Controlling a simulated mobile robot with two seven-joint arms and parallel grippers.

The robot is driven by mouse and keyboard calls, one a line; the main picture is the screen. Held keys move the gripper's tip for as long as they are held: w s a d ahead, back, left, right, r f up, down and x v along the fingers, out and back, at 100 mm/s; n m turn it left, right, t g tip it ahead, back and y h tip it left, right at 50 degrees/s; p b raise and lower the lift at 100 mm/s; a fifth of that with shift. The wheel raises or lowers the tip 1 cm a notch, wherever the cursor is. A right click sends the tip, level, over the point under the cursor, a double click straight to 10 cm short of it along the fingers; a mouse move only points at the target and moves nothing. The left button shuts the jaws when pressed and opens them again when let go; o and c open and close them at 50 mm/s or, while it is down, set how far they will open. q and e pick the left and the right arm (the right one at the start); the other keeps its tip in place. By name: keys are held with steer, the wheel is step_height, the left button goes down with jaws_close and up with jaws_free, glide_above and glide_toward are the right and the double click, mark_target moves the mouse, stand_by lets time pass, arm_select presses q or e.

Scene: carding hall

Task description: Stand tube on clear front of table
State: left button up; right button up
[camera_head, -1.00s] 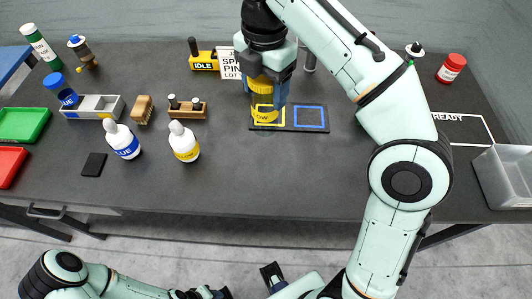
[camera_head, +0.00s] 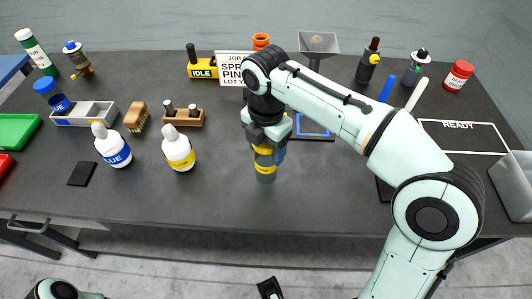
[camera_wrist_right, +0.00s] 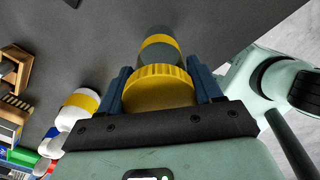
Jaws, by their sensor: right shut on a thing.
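My right gripper (camera_head: 268,147) is shut on a tube (camera_head: 265,172), dark grey with a yellow band and a ribbed yellow cap. It holds the tube near upright over the bare front middle of the table (camera_head: 330,190). I cannot tell whether the tube's base touches the tabletop. In the right wrist view the gripper's blue fingers (camera_wrist_right: 160,88) sit on both sides of the yellow cap, with the tube (camera_wrist_right: 160,46) beyond it. The gripper partly hides the cap in the head view.
A yellow-label bottle (camera_head: 179,152) and a blue-label bottle (camera_head: 113,149) stand left of the tube. Behind is a mat with a blue square (camera_head: 313,126). A READY mat (camera_head: 458,137) and a clear bin (camera_head: 512,185) lie right. Table front around the tube is free.

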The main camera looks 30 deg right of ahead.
steer(key=shift+f, duration=1.1)
steer(key=o, duration=1.4)
steer(key=shift+c, duration=0.2)
step_height(320, 180, up, 12)
steer(key=p, duration=0.3)
steer(key=shift+p, duration=0.4)
